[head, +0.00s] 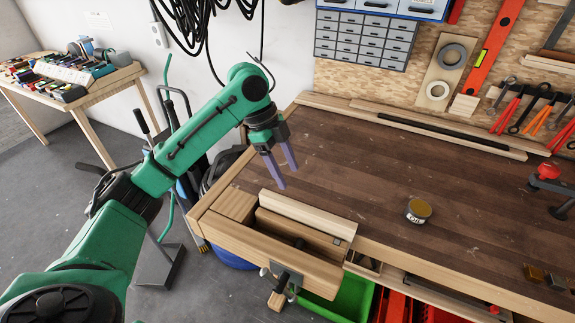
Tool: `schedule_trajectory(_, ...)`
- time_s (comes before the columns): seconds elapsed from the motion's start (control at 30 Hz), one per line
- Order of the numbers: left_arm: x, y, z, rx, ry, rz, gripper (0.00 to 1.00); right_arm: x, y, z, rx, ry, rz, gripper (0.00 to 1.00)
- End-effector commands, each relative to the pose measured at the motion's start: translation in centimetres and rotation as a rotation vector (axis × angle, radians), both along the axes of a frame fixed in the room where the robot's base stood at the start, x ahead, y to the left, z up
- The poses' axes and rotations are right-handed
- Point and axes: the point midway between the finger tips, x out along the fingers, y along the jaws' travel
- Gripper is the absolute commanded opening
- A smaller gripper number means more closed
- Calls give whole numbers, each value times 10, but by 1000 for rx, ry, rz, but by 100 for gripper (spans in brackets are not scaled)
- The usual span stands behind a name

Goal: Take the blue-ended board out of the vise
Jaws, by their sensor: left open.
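The wooden vise (275,257) is at the bench's front left corner, with its screw and handle below. A pale board (308,214) lies lengthwise along the back of the vise opening. A second, browner wooden piece (297,232) sits in front of it. I see no blue end on either, so I cannot tell which is the blue-ended board. My left gripper (287,178) is open and empty, its two purple fingers pointing down above the bench, behind the pale board and apart from it. My right gripper is not in view.
A small round tin (418,210) stands on the bench right of the vise. A red-topped clamp (547,176) is at the right edge. Long strips (420,125) lie along the back. A green bin (350,299) is below the front edge.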

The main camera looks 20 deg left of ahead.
Motion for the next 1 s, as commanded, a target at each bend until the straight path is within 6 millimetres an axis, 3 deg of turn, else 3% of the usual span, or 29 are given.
schedule_trajectory(0.23,-1,-8,-21,-1,5,0,65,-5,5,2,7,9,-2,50)
schedule_trajectory(0.4,-2,-21,-51,0,5,0,65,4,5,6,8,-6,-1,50)
schedule_trajectory(0.8,-3,-50,-121,-1,2,2,65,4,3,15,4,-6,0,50)
schedule_trajectory(1.0,-3,-55,-135,0,1,3,65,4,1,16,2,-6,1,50)
